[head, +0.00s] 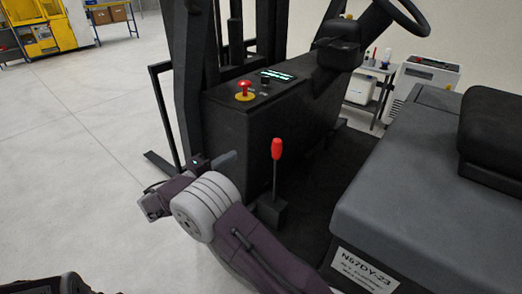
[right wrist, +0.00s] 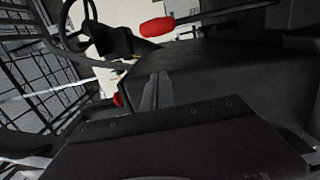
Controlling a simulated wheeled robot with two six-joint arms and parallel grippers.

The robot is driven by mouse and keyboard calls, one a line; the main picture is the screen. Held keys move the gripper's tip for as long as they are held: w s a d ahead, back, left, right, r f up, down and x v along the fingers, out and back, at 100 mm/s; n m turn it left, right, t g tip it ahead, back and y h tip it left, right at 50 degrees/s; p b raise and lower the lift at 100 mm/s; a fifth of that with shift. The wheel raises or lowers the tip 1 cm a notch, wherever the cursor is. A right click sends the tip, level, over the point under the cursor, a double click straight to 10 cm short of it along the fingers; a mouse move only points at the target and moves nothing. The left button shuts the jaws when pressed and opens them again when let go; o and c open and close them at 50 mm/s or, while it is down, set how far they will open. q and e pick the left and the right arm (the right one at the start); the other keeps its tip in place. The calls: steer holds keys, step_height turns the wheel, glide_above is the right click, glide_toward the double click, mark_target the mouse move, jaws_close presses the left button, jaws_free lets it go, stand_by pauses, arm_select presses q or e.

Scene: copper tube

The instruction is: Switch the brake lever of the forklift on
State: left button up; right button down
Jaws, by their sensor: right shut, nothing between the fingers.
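The forklift's brake lever (head: 277,150) has a red grip on a thin dark shaft that rises from a black base on the forklift floor. It stands nearly upright in the head view. Its red grip also shows near the top of the right wrist view (right wrist: 157,27), with the shaft running right. My right gripper (head: 228,160) is left of the lever in the head view, beside the black console, apart from the lever. Its fingers (right wrist: 156,92) are together and empty. My left gripper is not in view.
The black console (head: 230,127) carries a red knob (head: 244,88) on a yellow base. The steering wheel (head: 408,17) is above right. The grey seat housing (head: 415,165) bounds the lever's right side. Mast posts (head: 188,80) stand at left. Open floor lies left.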

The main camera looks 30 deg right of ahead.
steer(key=p+x, duration=0.1)
steer(key=x, duration=0.8)
steer(key=shift+d+p, duration=0.15)
steer(key=shift+p, duration=0.15)
steer(key=s+d, duration=0.3)
steer(key=shift+p, duration=0.4)
steer(key=shift+f, duration=0.1)
steer(key=shift+a, duration=0.1)
